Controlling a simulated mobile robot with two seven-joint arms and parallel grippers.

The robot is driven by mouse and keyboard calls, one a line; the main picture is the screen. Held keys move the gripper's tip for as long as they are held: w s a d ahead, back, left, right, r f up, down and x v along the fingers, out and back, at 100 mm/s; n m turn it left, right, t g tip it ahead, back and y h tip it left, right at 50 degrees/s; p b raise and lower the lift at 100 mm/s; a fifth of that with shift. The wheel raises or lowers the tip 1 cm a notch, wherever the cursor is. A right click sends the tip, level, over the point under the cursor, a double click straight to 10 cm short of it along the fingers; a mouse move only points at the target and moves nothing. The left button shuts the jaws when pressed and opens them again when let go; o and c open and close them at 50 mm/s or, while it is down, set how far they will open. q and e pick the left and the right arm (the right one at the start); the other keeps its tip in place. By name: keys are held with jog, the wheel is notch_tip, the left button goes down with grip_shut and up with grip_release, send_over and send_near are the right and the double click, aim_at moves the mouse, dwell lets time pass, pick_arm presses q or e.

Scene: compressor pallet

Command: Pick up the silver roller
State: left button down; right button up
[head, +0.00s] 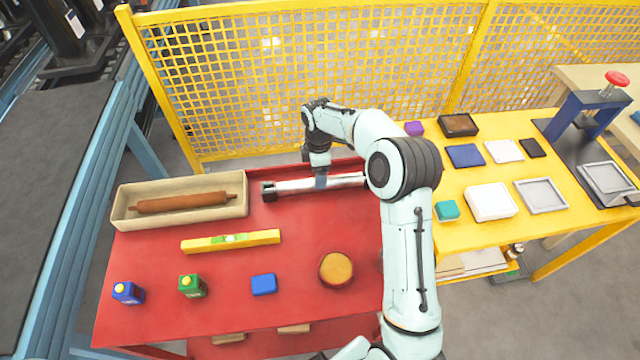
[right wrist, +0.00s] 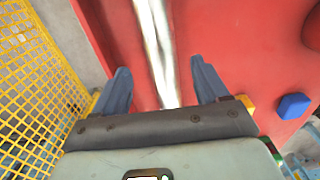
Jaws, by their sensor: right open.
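The silver roller (head: 294,187) lies on the red table along its back edge, with a dark block at its left end. My arm hides its right end. My right gripper (head: 321,183) points down over the middle of the roller and is open. In the right wrist view the roller (right wrist: 153,32) runs lengthwise between the two spread blue fingers of the gripper (right wrist: 162,78), with a gap on both sides. I cannot tell how far down the fingertips reach beside it. My left gripper is not in view.
A beige tray (head: 123,206) with a brown rolling pin (head: 185,203) stands left of the roller. A yellow level (head: 231,241) lies in front. A yellow mesh fence (head: 300,80) rises close behind the red table (head: 215,320). The table's middle is clear.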

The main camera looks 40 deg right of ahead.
notch_tip(320, 180, down, 4)
jog(key=shift+s+d+f, duration=0.1)
jog(key=shift+s+f, duration=0.05)
grip_shut()
jog(key=shift+r, duration=0.2)
